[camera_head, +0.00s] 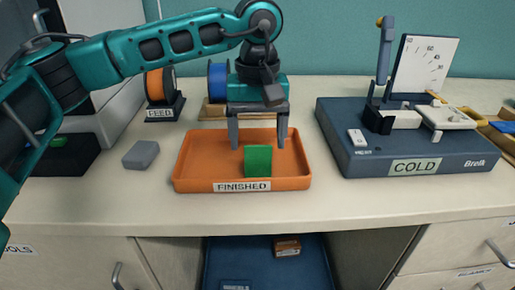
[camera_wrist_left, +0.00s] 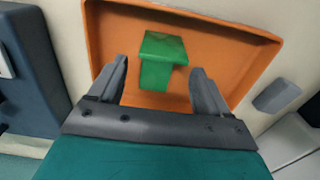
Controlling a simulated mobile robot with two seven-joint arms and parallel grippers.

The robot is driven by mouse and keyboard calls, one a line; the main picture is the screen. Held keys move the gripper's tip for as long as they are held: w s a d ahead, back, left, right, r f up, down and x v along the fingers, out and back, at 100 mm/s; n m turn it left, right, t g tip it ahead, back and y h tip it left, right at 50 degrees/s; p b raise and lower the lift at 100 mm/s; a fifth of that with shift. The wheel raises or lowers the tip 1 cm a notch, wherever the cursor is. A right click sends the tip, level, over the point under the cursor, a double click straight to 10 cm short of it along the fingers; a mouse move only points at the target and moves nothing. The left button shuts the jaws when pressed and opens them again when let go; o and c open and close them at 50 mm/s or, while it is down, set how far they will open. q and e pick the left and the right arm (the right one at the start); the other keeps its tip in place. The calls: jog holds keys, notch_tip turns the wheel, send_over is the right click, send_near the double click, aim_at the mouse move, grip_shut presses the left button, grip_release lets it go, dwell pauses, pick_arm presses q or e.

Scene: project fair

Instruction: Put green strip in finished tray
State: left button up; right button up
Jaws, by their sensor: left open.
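The green strip (camera_head: 258,161) is in the orange finished tray (camera_head: 194,171), near the front wall behind the FINISHED label. In the left wrist view the green strip (camera_wrist_left: 163,60) lies between and beyond the fingertips, with the orange tray (camera_wrist_left: 110,35) around it. My left gripper (camera_head: 258,143) is over the tray with its fingers spread wide. In the wrist view the left gripper (camera_wrist_left: 163,75) shows a gap on both sides of the strip. I cannot tell from these frames whether the strip lies flat on the tray floor. My right gripper is not in view.
A dark blue device labelled COLD (camera_head: 345,160) stands right of the tray. A grey block (camera_head: 141,154) lies to the left. A FEED spool stand (camera_head: 163,105) and a blue spool (camera_head: 217,80) are behind. The counter's front strip is clear.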

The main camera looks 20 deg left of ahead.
pick_arm(q)
notch_tip(320, 180, up, 7)
jog(key=shift+r+p, duration=0.2)
jog(key=shift+p, duration=0.25)
jog(key=shift+s, duration=0.1)
